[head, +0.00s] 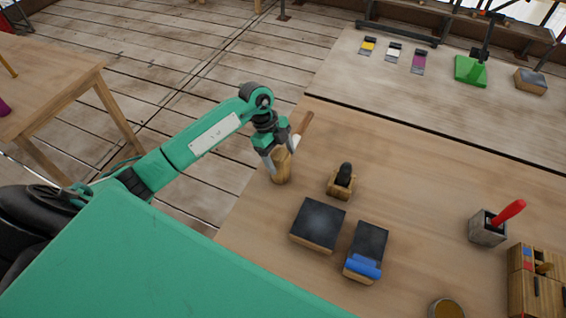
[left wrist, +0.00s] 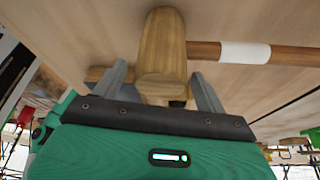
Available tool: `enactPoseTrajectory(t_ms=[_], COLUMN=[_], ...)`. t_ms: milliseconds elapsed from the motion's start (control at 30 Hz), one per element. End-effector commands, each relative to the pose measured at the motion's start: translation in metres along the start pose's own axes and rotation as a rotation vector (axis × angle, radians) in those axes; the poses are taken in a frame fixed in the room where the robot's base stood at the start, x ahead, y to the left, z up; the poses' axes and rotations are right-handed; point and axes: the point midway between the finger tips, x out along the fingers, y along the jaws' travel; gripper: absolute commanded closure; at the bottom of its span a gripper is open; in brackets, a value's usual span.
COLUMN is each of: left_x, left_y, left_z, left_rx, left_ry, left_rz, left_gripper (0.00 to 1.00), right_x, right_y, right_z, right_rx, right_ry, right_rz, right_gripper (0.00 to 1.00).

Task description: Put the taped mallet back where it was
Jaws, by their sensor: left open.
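The mallet has a wooden head (head: 281,168) and a brown handle (head: 305,123) with a band of white tape. It is at the left edge area of the near table, its handle pointing away to the upper right. In the left wrist view the mallet head (left wrist: 162,50) is between my fingers, and the white tape (left wrist: 245,53) shows on the handle to the right. My left gripper (head: 280,160) is open, with one finger on each side of the head. Whether either finger touches it I cannot tell. My right gripper is not in view.
A wooden block with a black knob (head: 343,180), a dark-topped block (head: 318,223) and a block with a blue roll (head: 366,252) are nearby. A grey cup (head: 487,229) holds a red-handled tool. Table space behind the mallet is clear. A green stand (head: 470,70) is at the back.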

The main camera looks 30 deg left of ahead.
Motion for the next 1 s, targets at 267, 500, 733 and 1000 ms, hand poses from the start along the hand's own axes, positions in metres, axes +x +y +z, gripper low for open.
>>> enactPoseTrajectory(t_ms=[267,500,733,1000], left_x=[-0.059,-0.089,-0.094,-0.093], left_y=[-0.001,-0.001,0.0,0.0], left_z=[0.002,0.001,0.0,0.0], left_rx=[0.001,0.0,-0.001,-0.001], left_ry=[-0.003,-0.001,0.0,0.0], left_rz=[-0.004,-0.002,0.0,0.0], left_gripper=[0.27,0.27,0.27,0.27], right_x=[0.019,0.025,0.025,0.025], right_y=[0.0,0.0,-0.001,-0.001], right_z=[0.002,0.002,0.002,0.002], right_rx=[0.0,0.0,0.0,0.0], right_ry=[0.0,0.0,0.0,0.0], right_rz=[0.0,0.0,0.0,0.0], right_gripper=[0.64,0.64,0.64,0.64])
